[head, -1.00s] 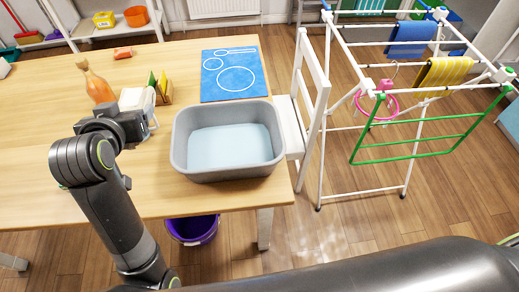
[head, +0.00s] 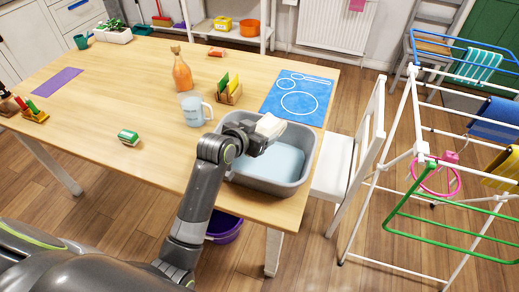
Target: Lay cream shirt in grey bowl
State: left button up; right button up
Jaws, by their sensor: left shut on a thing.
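The grey bowl (head: 265,188) is a deep rectangular tub near the right end of the wooden table. Its inside shows a pale blue surface. My left gripper (head: 262,131) is over the bowl's back left part, shut on the small folded cream shirt (head: 271,125). The shirt looks to be above the bowl, near its back rim; the exact height is hard to tell. My left gripper and arm hide part of the bowl's left side. My right gripper is not in view.
A measuring jug (head: 193,110), a wooden rack (head: 229,94) and an orange bottle (head: 181,73) stand left of and behind the bowl. A blue mat (head: 298,97) lies behind it. A white chair (head: 345,165) and drying rack (head: 420,150) stand right. The table's left middle is mostly clear.

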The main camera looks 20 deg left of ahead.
pick_arm(q)
jog(key=shift+d+f, duration=0.1)
jog(key=shift+f, duration=2.45)
jog(key=shift+c, duration=0.2)
jog(key=shift+f, duration=0.1)
jog(key=shift+f, duration=0.55)
jog(key=o, duration=1.3)
jog(key=shift+r, duration=0.3)
jog(key=v, duration=1.2)
jog(key=shift+s+r, duration=0.1)
jog(key=shift+r, duration=0.2)
